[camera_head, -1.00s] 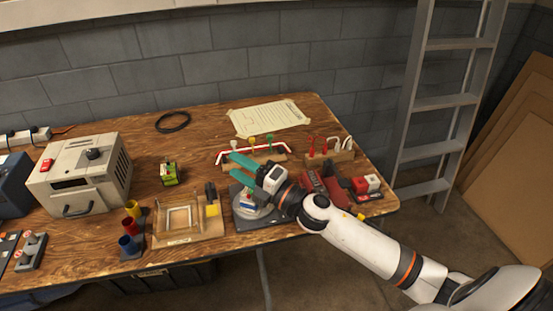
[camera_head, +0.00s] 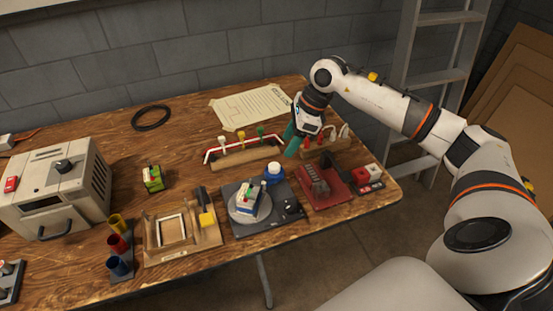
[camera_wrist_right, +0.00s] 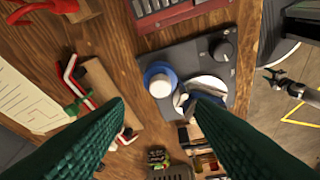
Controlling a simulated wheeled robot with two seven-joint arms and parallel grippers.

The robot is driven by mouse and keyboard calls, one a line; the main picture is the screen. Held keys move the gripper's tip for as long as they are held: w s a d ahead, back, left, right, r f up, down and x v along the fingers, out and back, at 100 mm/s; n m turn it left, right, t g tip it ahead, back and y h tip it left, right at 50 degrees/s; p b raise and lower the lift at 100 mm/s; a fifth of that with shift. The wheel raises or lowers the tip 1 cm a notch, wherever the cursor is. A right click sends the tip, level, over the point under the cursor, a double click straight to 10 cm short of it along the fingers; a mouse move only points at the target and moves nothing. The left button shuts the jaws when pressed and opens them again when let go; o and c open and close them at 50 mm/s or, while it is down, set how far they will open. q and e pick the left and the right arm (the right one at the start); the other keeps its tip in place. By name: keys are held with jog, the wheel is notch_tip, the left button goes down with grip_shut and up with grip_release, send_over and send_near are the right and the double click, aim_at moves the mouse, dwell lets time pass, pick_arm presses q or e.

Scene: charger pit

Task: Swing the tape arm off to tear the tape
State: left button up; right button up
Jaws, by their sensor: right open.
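A dark station base (camera_head: 237,228) holds a round grey turntable (camera_head: 236,213) with a small white, blue and green block (camera_head: 251,197) on it. A blue and white roll (camera_head: 272,172) stands at the base's back edge, close to the block; I take it for the tape arm's roll. It also shows in the right wrist view (camera_wrist_right: 160,82). Whether tape runs between roll and block is too small to tell. My right gripper (camera_head: 292,143) is open and empty, pointing down above and behind the roll. In the wrist view its green fingers (camera_wrist_right: 160,100) straddle the roll's direction, apart from it. My left gripper is not in view.
A black knob (camera_head: 291,206) sits on the base's right corner. A red fixture (camera_head: 335,190) stands close on the right. A wooden rack with colored pegs (camera_head: 240,157) is behind. A wooden frame fixture (camera_head: 155,250) is left. Bare table lies around the paper sheet (camera_head: 248,107).

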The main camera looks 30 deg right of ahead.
aim_at(275, 165)
jog(key=x, duration=0.8)
jog(key=shift+w+a+f+p, duration=0.15)
jog(key=shift+f+p, duration=0.1)
jog(key=shift+p, duration=0.15)
